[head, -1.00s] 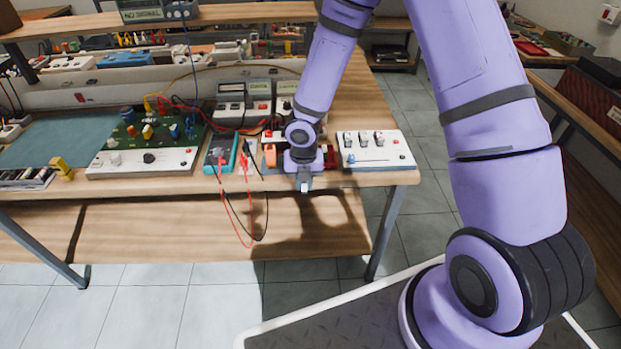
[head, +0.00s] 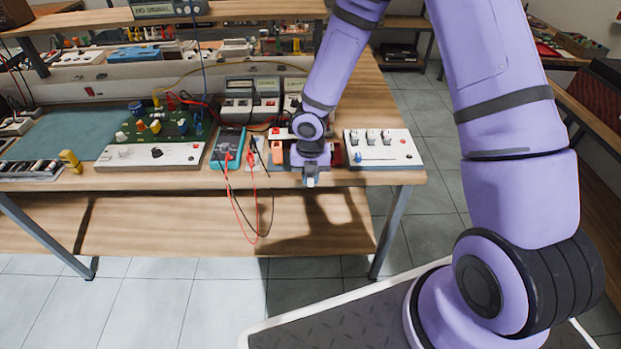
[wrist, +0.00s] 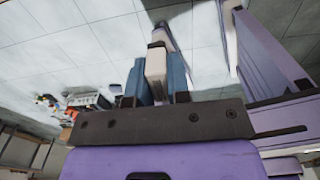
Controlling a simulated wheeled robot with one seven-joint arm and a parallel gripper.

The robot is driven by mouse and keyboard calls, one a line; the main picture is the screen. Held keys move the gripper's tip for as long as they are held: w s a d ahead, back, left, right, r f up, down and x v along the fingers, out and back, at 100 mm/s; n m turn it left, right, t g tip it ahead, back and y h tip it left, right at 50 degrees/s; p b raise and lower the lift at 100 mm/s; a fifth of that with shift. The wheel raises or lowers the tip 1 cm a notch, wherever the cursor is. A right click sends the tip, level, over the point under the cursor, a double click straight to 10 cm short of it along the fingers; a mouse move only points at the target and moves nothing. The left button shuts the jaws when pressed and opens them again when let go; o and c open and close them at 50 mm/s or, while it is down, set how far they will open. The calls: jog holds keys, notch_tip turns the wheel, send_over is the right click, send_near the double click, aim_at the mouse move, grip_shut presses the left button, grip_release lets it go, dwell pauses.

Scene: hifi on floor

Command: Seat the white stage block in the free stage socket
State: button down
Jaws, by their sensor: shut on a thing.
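My gripper (head: 311,181) hangs at the bench's front edge, well to the right of the green circuit board. The wrist view shows its blue fingers (wrist: 157,75) shut on a white block with a dark end (wrist: 156,62), which I take to be the stage block. The green board (head: 171,119), behind a white control panel (head: 180,155), carries white, blue and yellow blocks. Which socket is free is too small to tell.
A teal meter (head: 228,146) with red and black leads stands between the board and my gripper. A white switch box (head: 384,150) is right of it. A yellow block (head: 70,161) and dark tray (head: 30,171) lie left. Floor before the bench (head: 190,179) is clear.

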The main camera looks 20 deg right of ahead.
jog(key=shift+r, duration=3.15)
jog(key=shift+w+a, duration=0.1)
